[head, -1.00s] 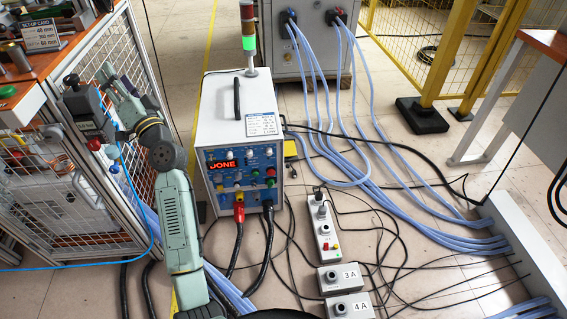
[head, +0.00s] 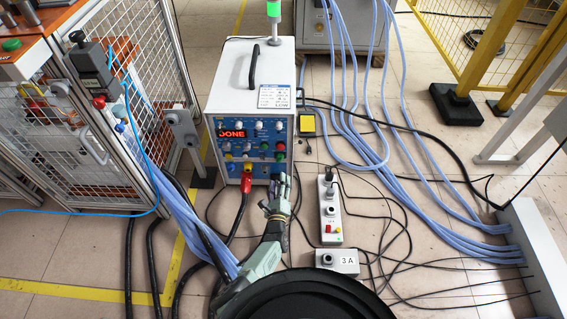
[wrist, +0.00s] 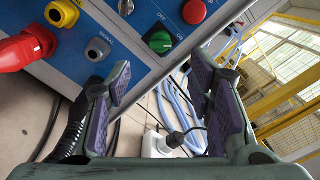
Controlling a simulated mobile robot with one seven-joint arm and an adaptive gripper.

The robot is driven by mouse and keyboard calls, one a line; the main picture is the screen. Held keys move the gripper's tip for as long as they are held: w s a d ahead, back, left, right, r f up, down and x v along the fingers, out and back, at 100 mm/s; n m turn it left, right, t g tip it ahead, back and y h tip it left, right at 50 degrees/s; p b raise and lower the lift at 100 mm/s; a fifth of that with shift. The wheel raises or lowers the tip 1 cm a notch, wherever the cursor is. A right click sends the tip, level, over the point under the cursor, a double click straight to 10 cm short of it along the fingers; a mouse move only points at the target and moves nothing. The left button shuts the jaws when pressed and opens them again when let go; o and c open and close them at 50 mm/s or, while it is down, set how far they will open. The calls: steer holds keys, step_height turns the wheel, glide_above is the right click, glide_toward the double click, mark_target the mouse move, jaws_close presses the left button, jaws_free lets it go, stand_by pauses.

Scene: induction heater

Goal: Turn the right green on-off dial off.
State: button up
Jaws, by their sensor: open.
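The right green on-off dial (wrist: 159,42) is a round green knob with ON and OFF lettering beside it, low on the blue front panel of the heater box. In the head view the dial (head: 280,156) is at the panel's lower right and small. My gripper (wrist: 160,80) is open and empty, its two purple-padded fingers apart. The dial shows just beyond and between the fingertips, with no visible contact. In the head view my gripper (head: 281,186) is in front of the panel's lower right corner.
A red plug (wrist: 22,50) and a grey socket (wrist: 97,49) are left of the dial; a red knob (wrist: 194,11) is above right. A white power strip (head: 329,212) and a 3 A box (head: 337,262) stand on the floor at right, among loose cables.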

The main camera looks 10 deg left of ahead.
mark_target(280, 161)
steer(key=w+b, duration=0.1)
steer(key=w, duration=0.1)
steer(key=w+a+b, duration=0.1)
steer(key=w+b, duration=0.1)
steer(key=w, duration=0.1)
steer(key=w+b, duration=0.1)
steer(key=w, duration=0.2)
steer(key=shift+a+f, duration=0.2)
steer(key=shift+a, duration=0.1)
steer(key=shift+w+a+r+b, duration=0.1)
steer(key=shift+w+b, duration=0.1)
steer(key=shift+w, duration=0.15)
steer(key=shift+w+a+r+b, duration=0.1)
steer(key=shift+w+b, duration=0.05)
steer(key=shift+w, duration=0.2)
steer(key=shift+c, duration=0.2)
steer(key=shift+d, duration=0.1)
jaws_close()
